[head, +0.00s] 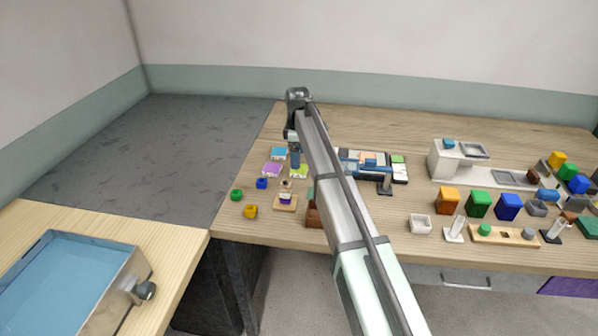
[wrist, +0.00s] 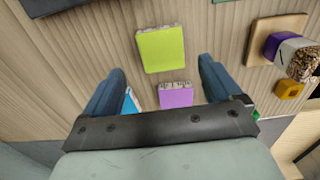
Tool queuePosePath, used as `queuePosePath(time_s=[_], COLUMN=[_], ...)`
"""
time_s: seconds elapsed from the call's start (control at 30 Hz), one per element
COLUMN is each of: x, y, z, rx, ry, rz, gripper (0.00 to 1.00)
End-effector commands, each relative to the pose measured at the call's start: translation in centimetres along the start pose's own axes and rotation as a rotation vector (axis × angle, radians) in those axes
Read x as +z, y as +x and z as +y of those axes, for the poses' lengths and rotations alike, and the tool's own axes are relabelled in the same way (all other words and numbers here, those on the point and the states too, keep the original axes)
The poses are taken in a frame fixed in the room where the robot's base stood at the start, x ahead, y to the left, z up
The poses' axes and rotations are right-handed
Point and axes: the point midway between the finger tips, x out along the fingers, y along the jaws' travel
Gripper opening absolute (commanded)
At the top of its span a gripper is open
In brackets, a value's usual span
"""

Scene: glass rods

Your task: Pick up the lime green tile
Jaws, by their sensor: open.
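The lime green tile (wrist: 162,49) lies flat on the wooden table in the wrist view, ahead of my gripper (wrist: 160,72) and roughly centred between its two blue fingers. My gripper is open, with nothing between the fingertips. In the head view my gripper (head: 294,163) points down over the table's left part, and the lime green tile (head: 299,171) shows partly behind it. A purple tile (wrist: 176,94) lies nearer my gripper's body, and a blue tile (wrist: 131,101) is partly hidden by the left finger.
The purple tile (head: 271,169) and blue tile (head: 279,153) lie close by in the head view. A small wooden stand (head: 285,203) with a jar, a blue ring (head: 262,183) and a yellow ring (head: 250,211) are nearby. Trays and coloured blocks fill the right side.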

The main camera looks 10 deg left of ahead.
Motion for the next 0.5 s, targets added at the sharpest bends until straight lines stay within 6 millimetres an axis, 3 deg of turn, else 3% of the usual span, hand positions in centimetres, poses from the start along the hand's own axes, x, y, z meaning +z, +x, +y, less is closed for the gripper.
queuePosePath(time_s=[0.3, 0.5], x=[0.5, 0.5], y=[3.9, 4.7], z=[-0.4, -0.4], rx=[-0.002, 0.0], ry=[0.0, 0.0], rz=[-0.001, 0.0], gripper=[0.92, 0.92])
